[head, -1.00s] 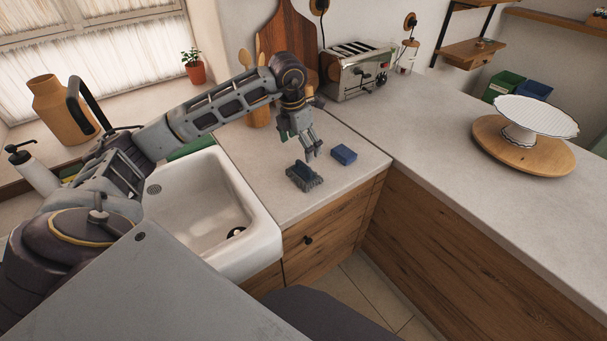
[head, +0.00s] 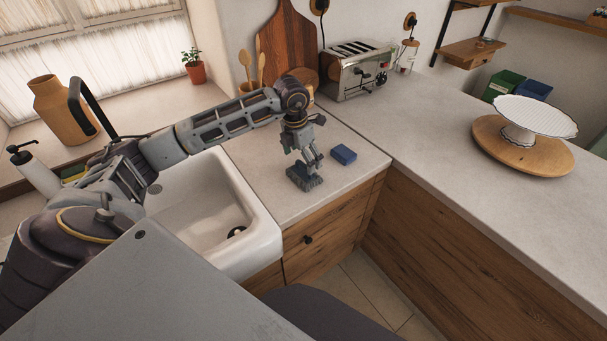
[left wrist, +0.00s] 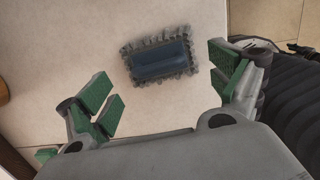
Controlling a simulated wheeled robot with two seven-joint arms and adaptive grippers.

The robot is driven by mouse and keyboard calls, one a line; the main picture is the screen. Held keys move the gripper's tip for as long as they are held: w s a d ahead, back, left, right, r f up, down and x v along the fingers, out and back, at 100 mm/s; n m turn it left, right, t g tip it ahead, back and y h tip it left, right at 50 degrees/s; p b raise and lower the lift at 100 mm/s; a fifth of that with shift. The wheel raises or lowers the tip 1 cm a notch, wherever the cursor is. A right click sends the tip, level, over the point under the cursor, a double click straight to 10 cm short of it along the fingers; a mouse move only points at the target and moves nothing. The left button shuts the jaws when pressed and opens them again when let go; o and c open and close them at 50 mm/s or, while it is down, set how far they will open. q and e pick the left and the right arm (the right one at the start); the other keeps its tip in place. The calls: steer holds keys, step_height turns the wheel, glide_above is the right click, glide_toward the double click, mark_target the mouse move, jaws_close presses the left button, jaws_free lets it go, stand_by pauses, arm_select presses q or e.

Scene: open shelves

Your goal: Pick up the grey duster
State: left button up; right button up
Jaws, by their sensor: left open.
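The grey duster (head: 304,178) lies on the counter beside the sink, a fuzzy grey pad with a dark blue-grey back. In the left wrist view the duster (left wrist: 160,60) lies between and beyond the two green-padded fingers, nearer the right one. In the wrist view the left gripper (left wrist: 168,95) holds nothing. My right gripper is not in view.
The white sink (head: 262,232) is to the left. A toaster (head: 352,72) stands behind, and a white cake stand (head: 524,133) on a wooden board is at the right. The counter between is clear.

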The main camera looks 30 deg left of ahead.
mark_target(303, 164)
arm_select(q)
steer(key=f, duration=0.3)
steer(key=shift+w+p, duration=0.3)
steer(key=shift+p, duration=0.05)
steer(key=shift+f, duration=0.3)
steer(key=shift+w+f, duration=0.1)
steer(key=shift+f, duration=0.2)
steer(key=c, duration=1.1)
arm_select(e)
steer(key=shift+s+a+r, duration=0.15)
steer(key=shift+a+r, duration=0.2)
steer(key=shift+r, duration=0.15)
arm_select(q)
steer(key=shift+r, duration=0.15)
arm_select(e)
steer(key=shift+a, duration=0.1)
